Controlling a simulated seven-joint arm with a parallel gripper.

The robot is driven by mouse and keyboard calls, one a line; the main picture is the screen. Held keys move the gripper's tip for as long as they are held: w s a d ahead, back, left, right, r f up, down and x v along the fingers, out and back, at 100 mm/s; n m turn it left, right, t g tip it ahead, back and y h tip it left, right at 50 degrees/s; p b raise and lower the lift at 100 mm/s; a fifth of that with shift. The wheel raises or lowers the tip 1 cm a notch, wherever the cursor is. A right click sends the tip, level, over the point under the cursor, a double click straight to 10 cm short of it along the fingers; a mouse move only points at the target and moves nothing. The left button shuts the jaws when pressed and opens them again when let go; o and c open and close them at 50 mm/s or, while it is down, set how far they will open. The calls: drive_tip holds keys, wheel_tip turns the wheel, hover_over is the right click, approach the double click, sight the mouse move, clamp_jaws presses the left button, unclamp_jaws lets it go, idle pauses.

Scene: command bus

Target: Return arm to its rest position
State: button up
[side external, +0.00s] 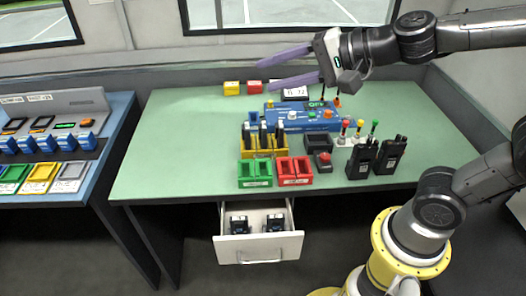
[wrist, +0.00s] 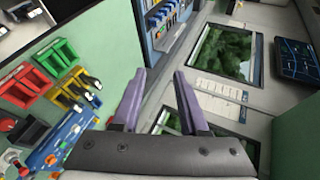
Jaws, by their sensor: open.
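My gripper (side external: 274,68) has two purple fingers spread apart with nothing between them. In the side external view it hangs in the air above the back of the green table (side external: 160,140), pointing left. In the wrist view my gripper (wrist: 160,98) is open and empty, with windows and wall beyond the fingers. My arm reaches in from the right side, and its upper part is level with the windows.
On the table stand a blue control panel (side external: 303,117), yellow bins (side external: 265,150), a green bin (side external: 254,173), a red bin (side external: 293,171) and black radios (side external: 390,154). An open drawer (side external: 259,243) holds black items. A blue side desk (side external: 118,110) is at left.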

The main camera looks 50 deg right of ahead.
drive_tip(key=s+d+f+n+g+h, duration=0.2)
drive_tip(key=s+d+f+n+g, duration=0.1)
drive_tip(key=s+n, duration=0.3)
drive_tip(key=s+d+f+n+g+h, duration=0.2)
drive_tip(key=s+d+f+n, duration=0.3)
drive_tip(key=s, duration=0.5)
drive_tip(key=f+n+g, duration=0.1)
drive_tip(key=n, duration=0.1)
drive_tip(key=shift+d+f+n+g, duration=0.3)
drive_tip(key=shift+d, duration=0.05)
